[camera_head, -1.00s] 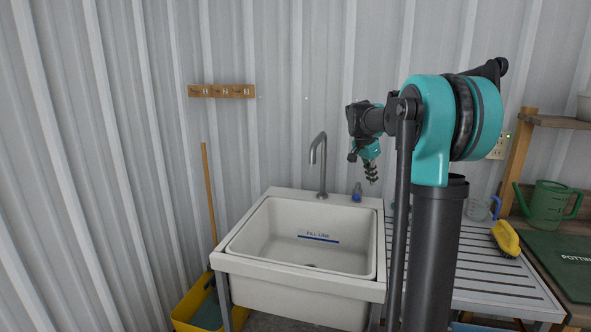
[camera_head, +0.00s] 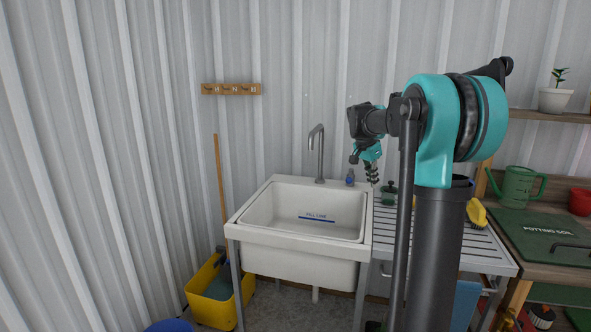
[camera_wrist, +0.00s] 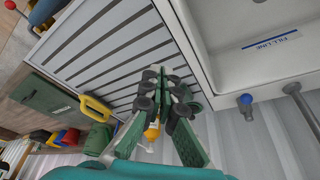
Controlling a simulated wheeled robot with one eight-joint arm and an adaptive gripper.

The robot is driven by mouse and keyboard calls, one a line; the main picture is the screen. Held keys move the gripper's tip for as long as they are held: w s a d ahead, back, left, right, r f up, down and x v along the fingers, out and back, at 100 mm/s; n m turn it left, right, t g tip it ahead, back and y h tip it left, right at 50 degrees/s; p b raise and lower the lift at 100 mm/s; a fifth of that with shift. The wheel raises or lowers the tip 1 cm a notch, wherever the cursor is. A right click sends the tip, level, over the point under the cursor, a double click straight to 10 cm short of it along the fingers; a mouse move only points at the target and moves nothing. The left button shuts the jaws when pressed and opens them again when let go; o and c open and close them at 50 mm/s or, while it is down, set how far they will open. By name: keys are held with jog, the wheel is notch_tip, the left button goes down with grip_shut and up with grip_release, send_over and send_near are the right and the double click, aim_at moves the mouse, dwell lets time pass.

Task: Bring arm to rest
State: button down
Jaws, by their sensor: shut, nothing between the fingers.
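My arm, teal and black, stands at the right of the middle in the head view. My gripper (camera_head: 372,172) hangs from the folded wrist and points down, with empty air around it, in front of the wall beside the faucet. In the wrist view my gripper (camera_wrist: 168,92) shows with its fingers together and nothing held between them. The slatted drainboard (camera_wrist: 85,45) lies beyond the fingers there. The white sink (camera_head: 255,238) stands to the left of my gripper in the head view.
A grey faucet (camera_head: 320,150) and a blue-knobbed tap (camera_head: 350,178) stand behind the sink. A yellow bucket (camera_head: 200,303) is on the floor at left. A green watering can (camera_head: 517,186), a potting mat (camera_head: 545,228) and a potted plant (camera_head: 556,98) are at right.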

jog(key=s+a+f+n+y, duration=0.1)
jog(key=s+f+n, duration=0.3)
jog(key=s+f, duration=0.4)
jog(key=s+a+f+n+t+y, duration=0.1)
jog(key=s+a+f+n, duration=0.2)
jog(key=s+f, duration=0.4)
jog(key=s+a+f+n+t+y, duration=0.1)
jog(key=s+a+f+n, duration=0.3)
jog(key=s, duration=1.5)
notch_tip(320, 180, down, 5)
jog(key=shift+r+n, duration=0.15)
jog(key=shift+n, duration=0.15)
jog(key=shift+s, duration=0.1)
